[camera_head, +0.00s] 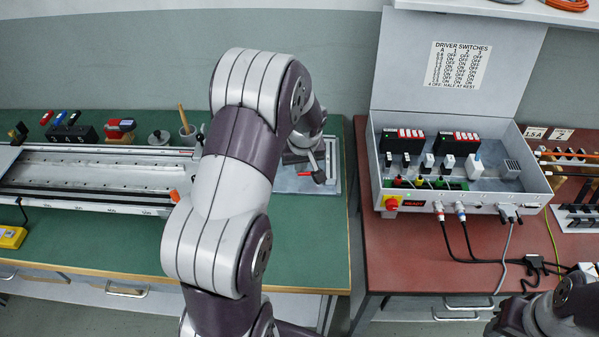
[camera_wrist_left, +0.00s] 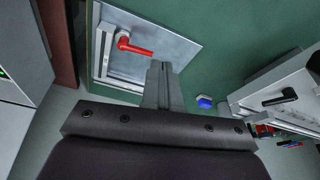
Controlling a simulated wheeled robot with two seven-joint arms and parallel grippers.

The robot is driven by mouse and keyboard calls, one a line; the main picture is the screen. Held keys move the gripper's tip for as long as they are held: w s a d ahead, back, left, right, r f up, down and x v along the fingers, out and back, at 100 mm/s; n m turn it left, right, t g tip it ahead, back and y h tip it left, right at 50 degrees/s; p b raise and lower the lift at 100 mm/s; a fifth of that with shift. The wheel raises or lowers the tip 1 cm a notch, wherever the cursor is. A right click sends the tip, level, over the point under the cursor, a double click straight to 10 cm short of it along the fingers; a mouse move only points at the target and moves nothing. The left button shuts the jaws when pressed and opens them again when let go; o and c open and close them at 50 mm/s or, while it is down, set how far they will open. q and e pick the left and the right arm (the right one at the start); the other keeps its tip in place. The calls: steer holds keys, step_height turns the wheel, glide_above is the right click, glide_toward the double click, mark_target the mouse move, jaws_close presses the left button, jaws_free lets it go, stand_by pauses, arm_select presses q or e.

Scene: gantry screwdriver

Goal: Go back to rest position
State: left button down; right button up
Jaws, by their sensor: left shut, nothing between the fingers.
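My left arm rises through the middle of the head view and bends down over the green bench. My left gripper (camera_head: 317,170) is partly hidden behind its wrist there. In the left wrist view its fingers (camera_wrist_left: 161,80) are shut together with nothing between them. A metal plate fixture (camera_wrist_left: 170,50) with a red-handled lever (camera_wrist_left: 134,47) lies beyond the fingertips. The lever also shows in the head view (camera_head: 306,174), close beside the gripper; I cannot tell whether they touch. A link of my right arm shows at the bottom right corner, with no fingers visible.
A long metal rail (camera_head: 95,177) lies on the green bench (camera_head: 85,250), with tools behind it. An open control box (camera_head: 460,195) with a raised lid stands on the red bench (camera_head: 395,260) to the right. Cables hang at its front. A gap separates the benches.

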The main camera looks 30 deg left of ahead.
arm_select(q)
steer(key=shift+v, duration=0.95)
steer(key=shift+s+d, duration=0.15)
steer(key=shift+s, duration=0.05)
